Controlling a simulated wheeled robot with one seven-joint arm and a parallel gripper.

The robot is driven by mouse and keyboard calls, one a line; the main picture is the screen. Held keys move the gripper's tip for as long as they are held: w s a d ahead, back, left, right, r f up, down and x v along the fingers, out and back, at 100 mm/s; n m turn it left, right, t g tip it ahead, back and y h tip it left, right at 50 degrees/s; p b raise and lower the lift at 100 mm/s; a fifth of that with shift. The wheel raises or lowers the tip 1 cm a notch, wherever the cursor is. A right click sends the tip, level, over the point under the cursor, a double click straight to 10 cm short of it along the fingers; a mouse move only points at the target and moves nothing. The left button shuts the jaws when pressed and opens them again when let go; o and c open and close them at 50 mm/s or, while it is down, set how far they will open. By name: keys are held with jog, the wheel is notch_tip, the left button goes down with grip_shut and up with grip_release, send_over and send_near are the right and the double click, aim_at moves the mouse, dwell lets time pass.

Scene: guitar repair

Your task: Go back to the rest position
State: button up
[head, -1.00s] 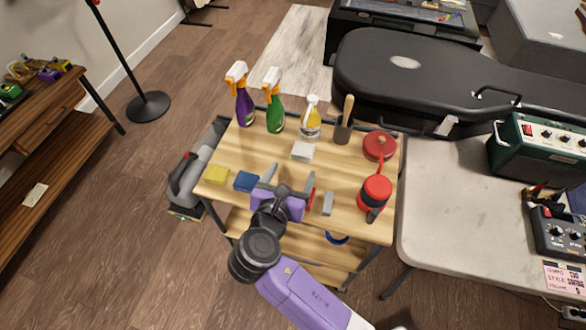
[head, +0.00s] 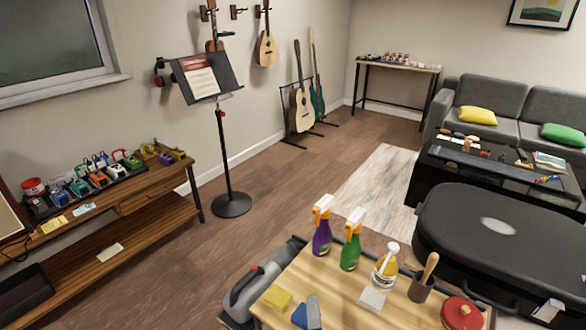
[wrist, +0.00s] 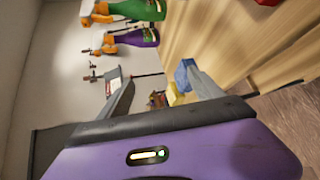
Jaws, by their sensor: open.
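My gripper (wrist: 157,78) is open and empty in the wrist view, with its two grey fingers spread apart and the purple housing below them. In the head view, only a grey piece that looks like a fingertip (head: 314,312) shows at the bottom edge, beside the blue sponge (head: 300,316). The rest of my arm is out of that view. In the wrist view, the blue sponge (wrist: 183,75) shows close to the right finger; I cannot tell whether they touch.
The wooden cart top (head: 340,305) holds a yellow sponge (head: 277,298), purple bottle (head: 321,236), green bottle (head: 350,250), clear bottle (head: 385,268), white block (head: 372,300), dark cup (head: 421,288) and red round item (head: 462,314). A black guitar case (head: 510,240) lies behind. A music stand (head: 225,150) stands left.

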jog(key=s+d+r+m, duration=0.2)
jog(key=s+d+m, duration=0.3)
jog(key=s, duration=0.6)
jog(key=s+d+r+m, duration=0.3)
jog(key=s+d+m, duration=0.2)
jog(key=s+m, duration=0.3)
jog(key=s+d+r+m, duration=0.3)
jog(key=s+m, duration=0.4)
jog(key=s, duration=0.8)
jog(key=shift+d+t, duration=0.3)
jog(key=shift+d, duration=0.6)
